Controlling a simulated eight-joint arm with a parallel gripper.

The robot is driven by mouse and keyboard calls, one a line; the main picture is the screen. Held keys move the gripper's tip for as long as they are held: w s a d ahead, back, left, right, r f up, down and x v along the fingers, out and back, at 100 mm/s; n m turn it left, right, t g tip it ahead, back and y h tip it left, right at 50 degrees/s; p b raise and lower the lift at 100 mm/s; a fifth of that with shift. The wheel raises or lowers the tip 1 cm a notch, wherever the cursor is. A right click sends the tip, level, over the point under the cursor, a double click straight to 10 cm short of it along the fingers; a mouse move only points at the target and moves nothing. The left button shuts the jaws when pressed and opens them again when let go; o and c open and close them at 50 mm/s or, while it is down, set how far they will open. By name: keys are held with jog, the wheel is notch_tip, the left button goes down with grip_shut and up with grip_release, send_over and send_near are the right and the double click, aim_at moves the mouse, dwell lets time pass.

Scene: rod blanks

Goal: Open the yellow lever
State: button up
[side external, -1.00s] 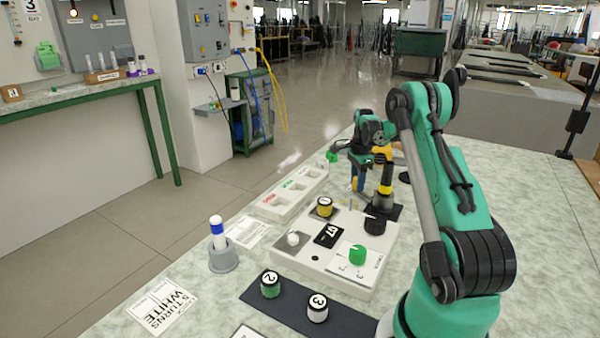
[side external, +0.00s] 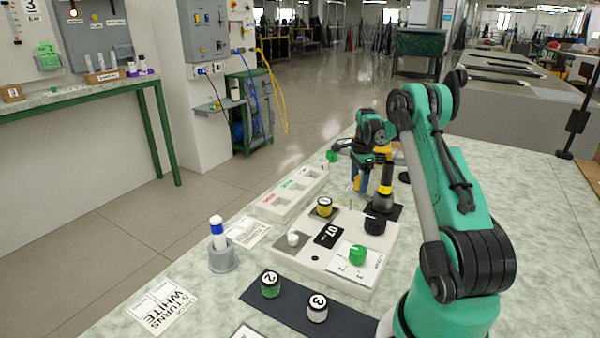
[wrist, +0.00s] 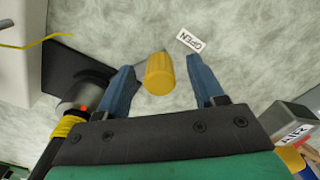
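The yellow lever (wrist: 160,74) shows in the wrist view as a ribbed yellow grip between my two blue fingers. My gripper (wrist: 162,75) is open, with a gap on each side of the lever. In the side view my gripper (side external: 364,180) is low at the far side of the work table, and the lever (side external: 357,184) shows only as a small yellow patch beside a finger.
A grey fitting with a yellow band (wrist: 66,118) stands on a dark plate (wrist: 75,70) left of my fingers. A grey block marked AIR (wrist: 293,122) is at the right. The white panel with knobs (side external: 340,284) stands nearer the side camera.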

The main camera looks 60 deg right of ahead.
aim_at(358, 177)
jog(key=shift+r, duration=2.8)
jog(key=shift+w+a+r, duration=0.15)
jog(key=shift+w, duration=0.05)
jog(key=w+a+r+n+t+h, duration=0.1)
jog(key=w+a+r+n+t, duration=0.2)
jog(key=a+n, duration=0.55)
jog(key=w+a+r+n+h, duration=0.1)
jog(key=w+a+r+n, duration=0.35)
jog(key=a, duration=0.75)
jog(key=s+a+f+n+t+y, duration=0.1)
jog(key=s+a+n+t, duration=0.1)
jog(key=a+n, duration=0.5)
jog(key=s+a+n+t+y, duration=0.1)
jog(key=s+a+n+t, duration=0.1)
jog(key=s+a+n, duration=0.2)
jog(key=a+n, duration=0.3)
jog(key=a, duration=0.2)
jog(key=shift+f, duration=0.35)
